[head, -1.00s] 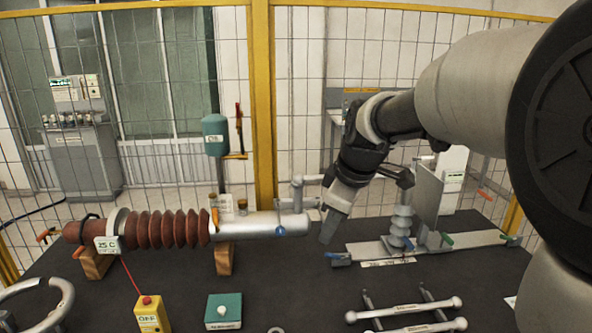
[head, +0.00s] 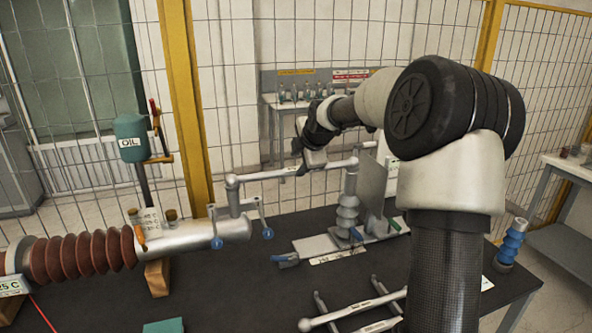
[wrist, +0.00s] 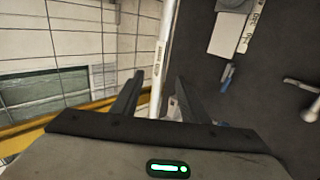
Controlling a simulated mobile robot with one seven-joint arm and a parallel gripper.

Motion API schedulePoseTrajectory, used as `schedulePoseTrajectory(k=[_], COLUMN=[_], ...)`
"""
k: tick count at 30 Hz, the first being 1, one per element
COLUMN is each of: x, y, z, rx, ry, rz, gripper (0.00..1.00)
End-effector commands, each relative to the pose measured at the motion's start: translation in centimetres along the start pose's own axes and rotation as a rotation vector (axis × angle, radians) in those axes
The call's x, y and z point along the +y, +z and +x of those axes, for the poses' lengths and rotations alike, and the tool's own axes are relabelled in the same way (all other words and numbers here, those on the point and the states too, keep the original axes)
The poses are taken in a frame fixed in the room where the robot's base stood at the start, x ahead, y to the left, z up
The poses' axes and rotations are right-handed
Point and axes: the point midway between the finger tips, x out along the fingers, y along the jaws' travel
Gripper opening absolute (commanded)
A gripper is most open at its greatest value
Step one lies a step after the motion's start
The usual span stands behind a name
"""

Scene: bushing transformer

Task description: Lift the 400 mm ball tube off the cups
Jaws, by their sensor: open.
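The 400 mm ball tube (head: 265,175) is a pale, labelled tube lying roughly level above the table. Its left end rests at an upright support (head: 233,200) by the silver end of the brown bushing. Its right end reaches the top of the grey ribbed post (head: 348,210); the cups themselves are too small to make out. My gripper (head: 303,167) is at the tube's middle. In the wrist view the tube (wrist: 158,60) runs between the open fingers of my gripper (wrist: 158,82), with a gap on each side.
A grey upright plate (head: 370,195) stands right beside the post. More ball-ended tubes (head: 345,312) lie on the table in front. A green oil pot (head: 130,138) stands at the left, and a blue ribbed piece (head: 511,242) at the right edge. A wire fence runs behind.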

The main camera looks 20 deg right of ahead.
Motion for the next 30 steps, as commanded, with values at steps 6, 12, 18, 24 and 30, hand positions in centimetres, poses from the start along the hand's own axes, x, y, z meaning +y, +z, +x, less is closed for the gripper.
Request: schedulePoseTrajectory(k=[6, 12, 18, 24, 30], x=[0.1, 0.1, -0.1, -0.1, -0.1], y=[0.0, 0.1, 0.2, 0.3, 0.3], z=[2.0, 4.1, 6.8, 7.3, 7.3], rx=[0.001, 0.002, 0.001, 0.000, 0.000], ry=[0.000, -0.002, -0.001, 0.001, 0.000], rz=[0.001, 0.001, 0.001, 0.001, 0.001], gripper=[0.41, 0.41, 0.41, 0.41, 0.24])
